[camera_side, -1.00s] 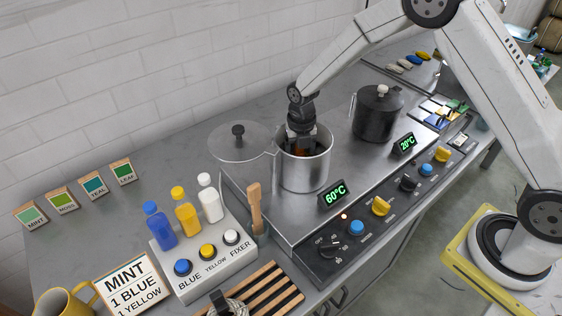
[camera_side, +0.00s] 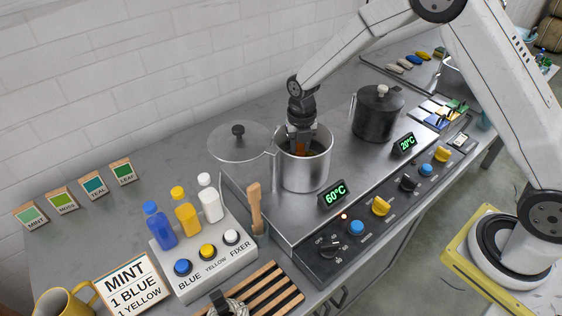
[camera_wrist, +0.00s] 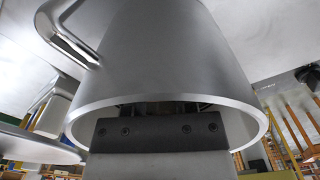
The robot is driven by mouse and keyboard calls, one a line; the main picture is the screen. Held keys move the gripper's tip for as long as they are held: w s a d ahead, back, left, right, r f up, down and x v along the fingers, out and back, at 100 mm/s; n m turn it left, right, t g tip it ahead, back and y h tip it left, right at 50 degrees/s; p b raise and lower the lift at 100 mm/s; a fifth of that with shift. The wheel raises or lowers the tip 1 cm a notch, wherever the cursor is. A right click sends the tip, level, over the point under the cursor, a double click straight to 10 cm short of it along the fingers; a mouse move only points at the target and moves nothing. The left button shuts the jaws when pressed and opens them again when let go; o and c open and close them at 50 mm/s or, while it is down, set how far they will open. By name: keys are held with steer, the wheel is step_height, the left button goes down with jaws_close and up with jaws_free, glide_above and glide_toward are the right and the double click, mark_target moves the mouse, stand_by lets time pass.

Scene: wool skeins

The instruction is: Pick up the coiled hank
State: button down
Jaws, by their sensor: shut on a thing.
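The steel pot (camera_side: 304,176) stands open on the near hob, with its clear lid (camera_side: 238,143) beside it on the left. My gripper (camera_side: 301,150) points down into the pot's mouth, its tips low inside the rim. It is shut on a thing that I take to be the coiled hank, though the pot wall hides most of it. A small orange-brown patch shows at the fingers; I cannot tell whether it is yarn or finger. In the wrist view the pot's rim (camera_wrist: 90,112) curves around my gripper, and the hank does not show.
A black lidded pot (camera_side: 378,116) stands to the right on the same hob. A wooden handle (camera_side: 255,207) stands upright left of the hob. The dye dispenser (camera_side: 207,262) and slatted wooden rack (camera_side: 272,290) are nearer. The tiled wall runs behind.

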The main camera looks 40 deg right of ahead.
step_height(320, 180, up, 8)
steer(key=shift+r, duration=0.25)
stand_by(0.6)
steer(key=shift+r, duration=0.4)
step_height(320, 180, up, 6)
glide_above(303, 155)
steer(key=shift+f, duration=0.25)
steer(key=shift+f, duration=6.4)
steer(key=shift+w+f, duration=0.1)
steer(key=shift+w+a+f, duration=0.3)
steer(key=shift+a+f, duration=0.25)
steer(key=shift+f, duration=0.05)
